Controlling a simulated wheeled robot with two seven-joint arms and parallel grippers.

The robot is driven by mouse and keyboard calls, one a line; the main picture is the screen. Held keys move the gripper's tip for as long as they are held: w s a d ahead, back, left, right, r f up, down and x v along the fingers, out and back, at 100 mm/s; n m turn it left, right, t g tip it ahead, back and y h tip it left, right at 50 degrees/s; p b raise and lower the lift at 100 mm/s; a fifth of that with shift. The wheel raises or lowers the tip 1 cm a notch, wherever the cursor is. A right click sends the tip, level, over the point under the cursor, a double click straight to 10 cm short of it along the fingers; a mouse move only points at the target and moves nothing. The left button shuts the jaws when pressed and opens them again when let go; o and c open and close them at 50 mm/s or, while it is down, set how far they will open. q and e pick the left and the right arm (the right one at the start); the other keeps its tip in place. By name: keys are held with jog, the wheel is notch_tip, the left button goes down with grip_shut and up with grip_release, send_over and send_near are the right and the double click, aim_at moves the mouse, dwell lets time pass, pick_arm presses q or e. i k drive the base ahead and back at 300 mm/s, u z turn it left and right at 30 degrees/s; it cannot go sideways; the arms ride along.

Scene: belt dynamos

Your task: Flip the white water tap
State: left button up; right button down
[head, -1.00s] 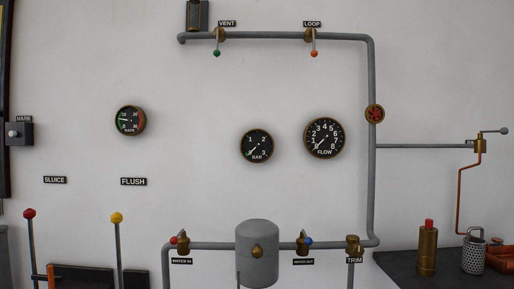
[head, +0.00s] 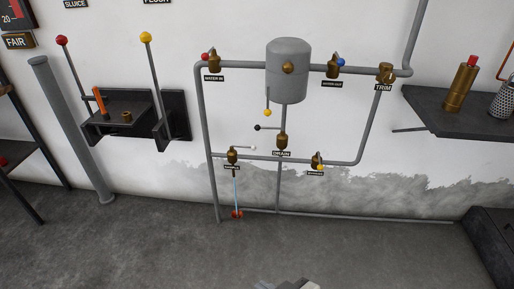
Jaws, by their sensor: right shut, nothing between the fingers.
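The white water tap (head: 232,156) is a brass valve at the left of the lower horizontal pipe. Its lever points right and slightly up, ending in a white knob (head: 253,148). A thin pale blue line, like a water stream, runs down below it to a small red thing (head: 237,214) near the floor. Only the tip of my right gripper (head: 300,285) shows at the bottom edge, shut and empty, well below and apart from the tap. My left gripper is out of view.
Other taps on the pipes have black (head: 257,128), yellow (head: 320,168), red (head: 205,56) and blue (head: 341,62) knobs. A grey tank (head: 289,65) hangs above. A dark shelf (head: 455,113) juts out at right, levers (head: 152,88) stand at left. The floor in front is clear.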

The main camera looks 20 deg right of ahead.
aim_at(254, 147)
jog(key=z, duration=0.25)
jog(key=i, duration=1.2)
jog(key=u, duration=0.3)
